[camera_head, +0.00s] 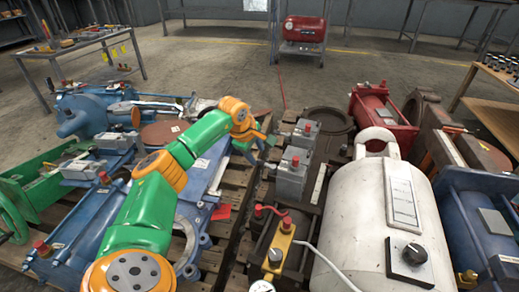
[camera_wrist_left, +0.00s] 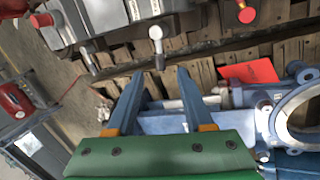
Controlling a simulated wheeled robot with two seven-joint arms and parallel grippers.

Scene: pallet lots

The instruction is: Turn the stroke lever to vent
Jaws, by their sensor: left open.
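My left gripper (camera_head: 268,140) is at the end of the green and orange arm, close to the grey control boxes on the right-hand pallet. In the left wrist view its two blue fingers (camera_wrist_left: 160,75) are spread apart with nothing between them. A short grey lever with a pale round end (camera_wrist_left: 156,34) sticks out from a grey box just beyond the gap between the fingertips. No contact shows. Two grey boxes with red knobs (camera_head: 290,170) stand beside the gripper in the head view. I cannot read any vent marking. My right gripper is not in view.
A white tank (camera_head: 345,215) stands right of the boxes. A red-handled valve on a yellow block (camera_head: 283,240) is in front of them. Blue machinery (camera_head: 205,180) lies on the left pallet under my arm. A red compressor (camera_head: 304,30) stands at the back beyond open floor.

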